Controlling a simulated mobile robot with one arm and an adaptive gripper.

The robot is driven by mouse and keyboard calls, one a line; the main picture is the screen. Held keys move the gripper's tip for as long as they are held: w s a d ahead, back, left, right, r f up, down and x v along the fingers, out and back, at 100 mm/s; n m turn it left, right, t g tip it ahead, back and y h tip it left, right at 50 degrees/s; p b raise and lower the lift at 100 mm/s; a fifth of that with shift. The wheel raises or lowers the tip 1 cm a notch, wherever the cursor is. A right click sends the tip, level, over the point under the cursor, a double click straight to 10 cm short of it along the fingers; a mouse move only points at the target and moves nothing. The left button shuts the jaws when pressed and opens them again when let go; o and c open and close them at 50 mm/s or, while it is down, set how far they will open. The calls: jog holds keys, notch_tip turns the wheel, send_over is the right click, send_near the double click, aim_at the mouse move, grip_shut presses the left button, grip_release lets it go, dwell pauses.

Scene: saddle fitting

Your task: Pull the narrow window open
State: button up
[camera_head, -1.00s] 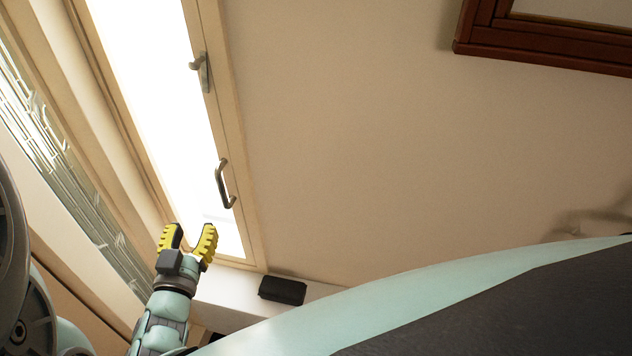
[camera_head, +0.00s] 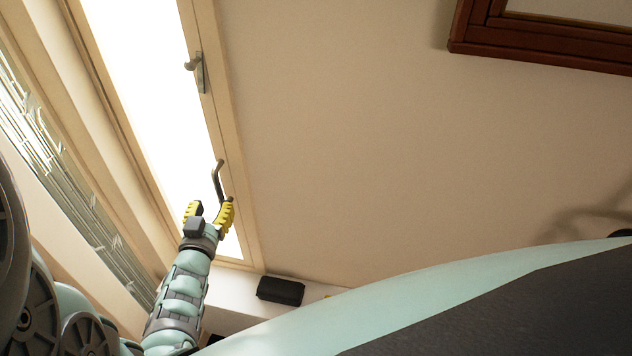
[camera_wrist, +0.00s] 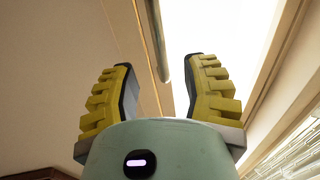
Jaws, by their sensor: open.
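The narrow window (camera_head: 150,75) is a tall bright pane in a cream frame at the left of the head view. It looks shut. A grey bar handle (camera_head: 217,180) is on the lower part of its right frame. A latch lever (camera_head: 196,68) sits higher on the same side. My gripper (camera_head: 209,207) is open with yellow ribbed fingers, at the handle's lower end in the head view. In the wrist view my gripper (camera_wrist: 158,78) is empty, and the handle (camera_wrist: 156,50) runs above and between the fingertips. I cannot tell whether they touch it.
A black box (camera_head: 281,290) lies on a white ledge (camera_head: 235,290) below the window. A dark red wooden frame (camera_head: 545,45) hangs at the upper right. A bare beige wall (camera_head: 380,150) fills the middle. A slatted, bright strip (camera_head: 60,165) lies left of the window.

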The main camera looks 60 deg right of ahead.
aim_at(218, 191)
jog(key=shift+b+x, duration=0.35)
jog(key=shift+x, duration=2.9)
jog(key=shift+c, duration=0.2)
grip_shut()
